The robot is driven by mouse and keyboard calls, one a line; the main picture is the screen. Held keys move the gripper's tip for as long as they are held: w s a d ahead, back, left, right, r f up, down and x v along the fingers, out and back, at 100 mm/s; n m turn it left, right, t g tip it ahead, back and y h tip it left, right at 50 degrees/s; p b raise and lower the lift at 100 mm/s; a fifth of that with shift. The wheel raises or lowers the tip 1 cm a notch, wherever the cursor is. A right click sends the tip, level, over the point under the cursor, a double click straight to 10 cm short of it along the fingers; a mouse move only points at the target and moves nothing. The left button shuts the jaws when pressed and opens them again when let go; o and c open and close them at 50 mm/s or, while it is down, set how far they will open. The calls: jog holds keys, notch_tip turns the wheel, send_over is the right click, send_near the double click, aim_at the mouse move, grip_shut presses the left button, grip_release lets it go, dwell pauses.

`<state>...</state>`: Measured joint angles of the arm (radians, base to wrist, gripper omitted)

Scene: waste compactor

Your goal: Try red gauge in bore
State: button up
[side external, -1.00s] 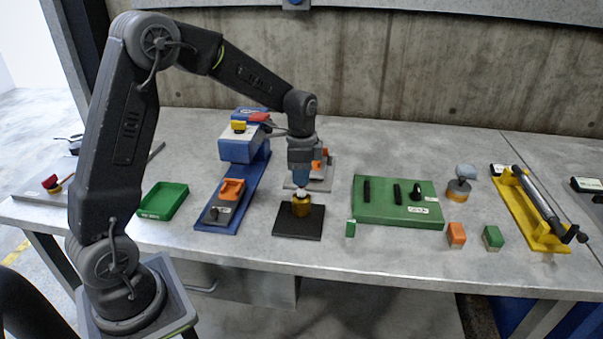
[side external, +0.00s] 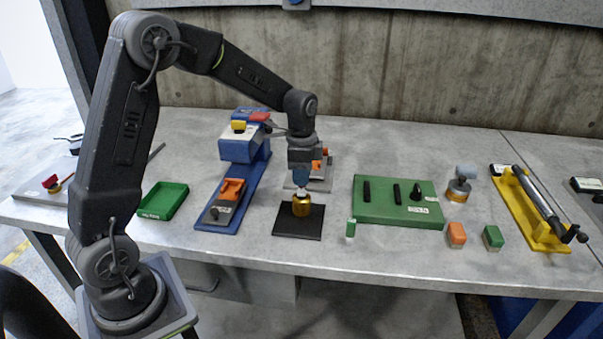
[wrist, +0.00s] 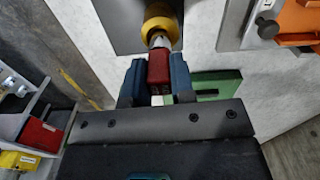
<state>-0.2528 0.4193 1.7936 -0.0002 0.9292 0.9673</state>
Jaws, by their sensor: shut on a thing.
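My gripper (wrist: 158,85) is shut on the red gauge (wrist: 158,66), whose red block sits between the two blue fingers in the wrist view. The gauge's pale tip points at the brass ring-shaped part (wrist: 160,27) with the bore. The tip overlaps the ring's opening; I cannot tell how deep it is in. In the side view the brass part (side external: 301,208) stands on a black plate (side external: 298,224), directly below my gripper (side external: 301,184). The red gauge is mostly hidden there by the fingers.
A blue fixture (side external: 238,150) and a green tray (side external: 164,201) stand to the left. A green board (side external: 384,212) with black pegs lies to the right, with small orange (side external: 456,235) and green (side external: 493,238) blocks in front. A yellow fixture (side external: 541,226) is at far right.

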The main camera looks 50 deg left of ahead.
jog(key=shift+f, duration=0.4)
dwell(0.3)
jog(key=shift+r, duration=0.15)
dwell(0.4)
jog(key=shift+r, duration=0.45)
jog(key=shift+r, duration=0.35)
jog(key=shift+r, duration=0.75)
jog(key=shift+r, duration=0.35)
jog(key=shift+r, duration=0.35)
jog(key=shift+r, duration=0.1)
